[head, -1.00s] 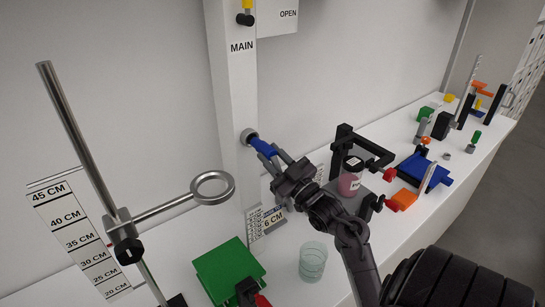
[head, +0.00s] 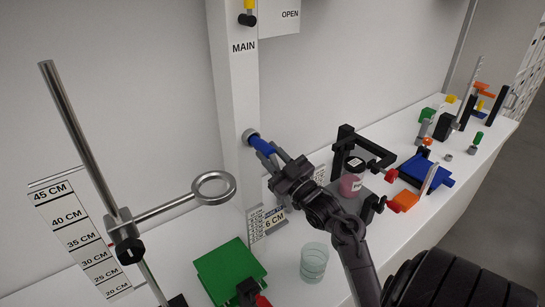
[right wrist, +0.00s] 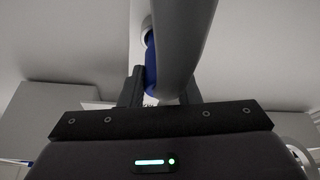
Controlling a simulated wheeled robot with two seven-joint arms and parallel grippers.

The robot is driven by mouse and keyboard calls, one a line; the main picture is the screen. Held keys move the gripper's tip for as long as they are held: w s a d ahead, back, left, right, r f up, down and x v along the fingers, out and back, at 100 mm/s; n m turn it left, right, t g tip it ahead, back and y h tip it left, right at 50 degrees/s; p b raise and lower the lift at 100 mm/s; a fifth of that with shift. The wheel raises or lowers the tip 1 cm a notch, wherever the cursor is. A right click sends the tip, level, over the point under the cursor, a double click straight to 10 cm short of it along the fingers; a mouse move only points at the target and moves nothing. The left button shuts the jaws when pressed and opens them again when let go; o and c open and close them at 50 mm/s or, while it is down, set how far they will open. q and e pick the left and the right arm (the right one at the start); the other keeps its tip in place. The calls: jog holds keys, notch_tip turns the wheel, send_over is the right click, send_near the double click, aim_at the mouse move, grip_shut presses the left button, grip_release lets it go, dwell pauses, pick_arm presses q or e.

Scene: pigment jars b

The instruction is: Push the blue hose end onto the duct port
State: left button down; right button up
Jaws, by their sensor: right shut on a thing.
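The blue hose end (head: 263,146) is held at the white column marked MAIN. My right gripper (head: 268,156) is shut on it, and the hose end points up and left at the grey round duct port (head: 249,135). The tip of the hose end meets or overlaps the port's face in the head view; I cannot tell how far on it sits. In the right wrist view, part of the blue hose end (right wrist: 151,68) shows between the dark fingers, mostly hidden by a pale grey curved tube (right wrist: 180,40). My left gripper is not in view.
The white column (head: 233,90) stands against the wall. A metal ring on a stand (head: 214,188) is at left. Below are a green block (head: 229,270) and a clear beaker (head: 314,262). A pink jar (head: 351,184) in a black frame stands right of my gripper.

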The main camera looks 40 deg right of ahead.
jog(key=shift+w, duration=0.85)
jog(key=o, duration=1.1)
jog(key=shift+o, duration=0.2)
jog(key=b+v, duration=0.3)
jog(key=v, duration=0.3)
jog(key=shift+s+f, duration=0.25)
jog(key=shift+s, duration=0.05)
jog(key=shift+s+b, duration=0.4)
jog(key=shift+s, duration=0.2)
